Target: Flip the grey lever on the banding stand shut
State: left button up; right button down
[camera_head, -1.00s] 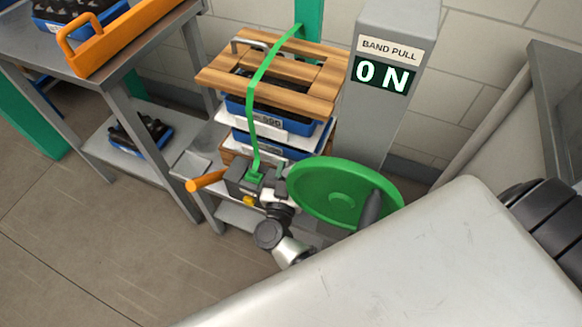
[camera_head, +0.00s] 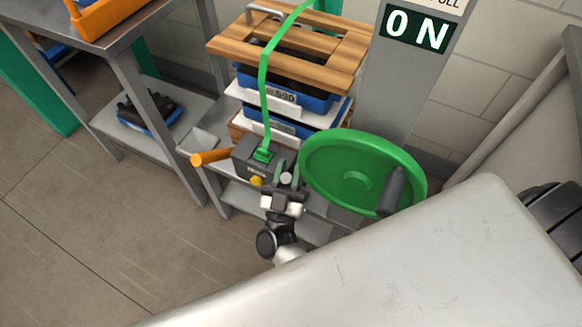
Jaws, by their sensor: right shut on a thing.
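The banding stand's dark grey head (camera_head: 247,165) sits at the front of a small grey stand, with a green band (camera_head: 263,92) running up from it over the stack. My right gripper (camera_head: 286,176) is at the right side of this head, pointing away from me. It is shut on a small grey part there, which looks like the grey lever (camera_head: 286,179). The fingers hide most of the lever, so its angle is hard to tell. An orange handle (camera_head: 212,157) sticks out left of the head. My left gripper is not in view.
A green handwheel (camera_head: 340,165) with a dark grip stands close on the right of my gripper. Wooden slats (camera_head: 235,50) lie over blue crates (camera_head: 308,93) behind. A grey column shows an ON sign (camera_head: 417,30). A grey table is at left; the floor (camera_head: 100,250) is clear.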

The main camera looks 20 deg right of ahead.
dwell(0.3)
jog(key=c, duration=0.9)
grip_release()
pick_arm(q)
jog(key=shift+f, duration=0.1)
pick_arm(e)
jog(key=shift+f, duration=0.15)
